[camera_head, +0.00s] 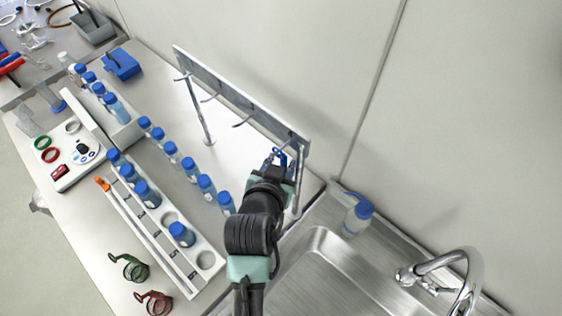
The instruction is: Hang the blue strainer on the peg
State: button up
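The blue strainer (279,154) shows only as a small blue part at the far end of my gripper (276,165), close to the right end of the peg rack (240,98). Most of it is hidden behind my wrist. The rack is a grey board on posts with several pegs; a bare peg (240,124) shows left of the blue strainer. I cannot tell whether the strainer touches a peg, or whether my fingers are closed on it. A green strainer (128,267) and a red strainer (154,303) lie on the table's front part.
Rows of blue-capped bottles stand left of my arm, some in a long white rack (209,260). A metal sink (325,270) with a faucet (440,266) and a bottle (357,217) lies to the right. The wall is close behind the peg rack.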

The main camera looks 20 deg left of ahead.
jog(key=shift+d, duration=0.1)
jog(key=b+v, duration=0.3)
jog(key=v, duration=1)
jog(key=shift+a, duration=0.2)
jog(key=shift+f, duration=0.1)
